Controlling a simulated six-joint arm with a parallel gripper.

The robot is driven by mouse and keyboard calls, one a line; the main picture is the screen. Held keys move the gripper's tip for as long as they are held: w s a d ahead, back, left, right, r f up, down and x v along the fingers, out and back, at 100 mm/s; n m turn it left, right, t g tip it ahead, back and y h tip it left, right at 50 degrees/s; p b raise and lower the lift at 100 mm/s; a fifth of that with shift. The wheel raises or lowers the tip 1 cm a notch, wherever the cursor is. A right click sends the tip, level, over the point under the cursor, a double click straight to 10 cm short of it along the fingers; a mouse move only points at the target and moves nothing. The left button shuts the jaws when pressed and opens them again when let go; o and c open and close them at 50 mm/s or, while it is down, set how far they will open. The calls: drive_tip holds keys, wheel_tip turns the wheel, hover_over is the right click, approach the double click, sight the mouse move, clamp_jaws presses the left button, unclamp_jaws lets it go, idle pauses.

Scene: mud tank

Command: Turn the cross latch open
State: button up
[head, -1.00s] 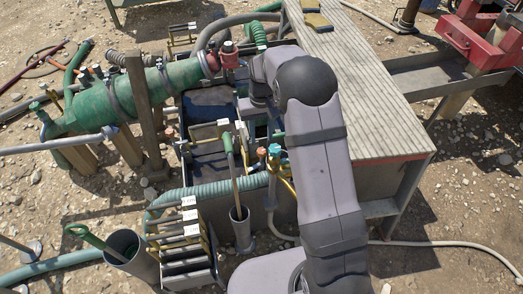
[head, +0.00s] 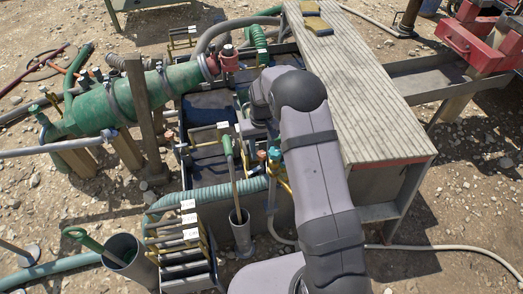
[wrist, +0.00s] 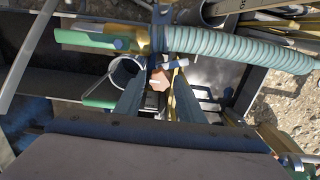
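In the wrist view, two dark blue-grey fingers of my gripper (wrist: 158,98) point away from the camera with a gap between them. A salmon-orange knob (wrist: 160,78), which may be the cross latch, shows in that gap. I cannot tell whether the fingers touch it. In the head view, a small salmon knob (head: 262,155) and a blue knob (head: 275,153) stand on posts beside the tank, just below my wrist. My fingertips are hidden by the arm there. The latch's turn position is not clear.
A ribbed teal hose (wrist: 245,48) and a green-and-brass pipe piece (wrist: 95,40) lie close to the fingers in the wrist view. In the head view, a green pipe (head: 135,97) is left of the tank and a plank table (head: 350,75) right. A green-handled tool (head: 231,165) stands nearby.

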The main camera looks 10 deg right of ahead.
drive_tip(key=c, duration=0.8)
drive_tip(key=shift+r+m+p, duration=0.1)
drive_tip(key=shift+m+p, duration=0.2)
drive_tip(key=shift+m, duration=0.1)
drive_tip(key=shift+m+p, duration=0.6)
drive_tip(key=shift+m, duration=0.3)
drive_tip(key=m+p, duration=0.2)
drive_tip(key=m, duration=0.2)
drive_tip(key=m+p, duration=0.1)
drive_tip(key=m, duration=0.5)
drive_tip(key=shift+p, duration=0.35)
drive_tip(key=m+p, duration=0.1)
drive_tip(key=m, duration=0.4)
drive_tip(key=shift+m, duration=0.3)
